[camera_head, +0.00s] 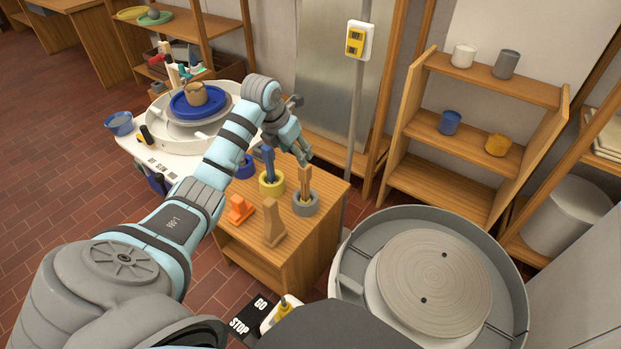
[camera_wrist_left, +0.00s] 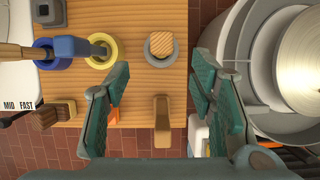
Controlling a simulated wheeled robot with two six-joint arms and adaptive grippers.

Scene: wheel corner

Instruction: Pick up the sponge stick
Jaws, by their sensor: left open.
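My left gripper (camera_head: 302,152) is open and empty above the wooden cabinet top (camera_head: 318,230). In the left wrist view its open fingers (camera_wrist_left: 161,68) stand on either side of a wooden block-ended stick (camera_wrist_left: 161,44) upright in a grey ring holder (camera_wrist_left: 149,57). That stick also shows in the head view (camera_head: 305,184), just below the fingers. A blue-headed tool (camera_head: 268,163) stands at the yellow holder (camera_head: 271,188), left of it. I cannot tell for certain which one is the sponge stick. My right gripper is not in view.
An orange piece (camera_head: 239,210) and a wooden wedge-like tool (camera_head: 272,222) stand at the cabinet's front. A blue holder (camera_head: 244,168) stands at its back left. Pottery wheels stand left (camera_head: 232,92) and right (camera_head: 435,284). A shelf (camera_head: 480,90) stands behind.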

